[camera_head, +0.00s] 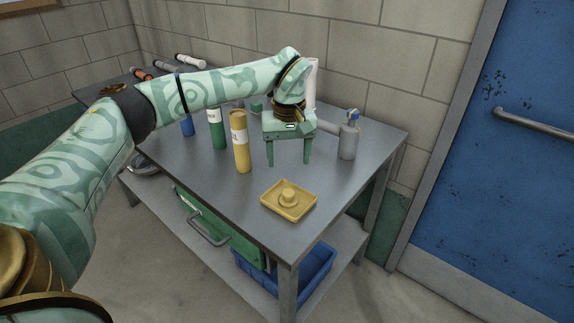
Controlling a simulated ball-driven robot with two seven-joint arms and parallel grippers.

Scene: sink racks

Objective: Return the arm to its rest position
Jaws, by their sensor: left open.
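My left arm reaches in from the left over the grey metal table (190,168). My left gripper (289,162) points down above or at the table top, its two green fingers spread apart. Nothing shows between the fingers. A yellow cylinder (241,150) stands upright to the left of the gripper. A yellow tray (272,205) with a small round yellow piece (288,197) in it lies nearer the front corner. I cannot tell whether the fingertips touch the table. My right gripper is not in view.
A green cylinder (218,138) and a blue one (187,126) stand left, partly under my arm. A grey container (348,141) stands right of the gripper. A white cylinder (312,75) is behind my wrist. Below are a green case (238,243) and a blue crate (318,268).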

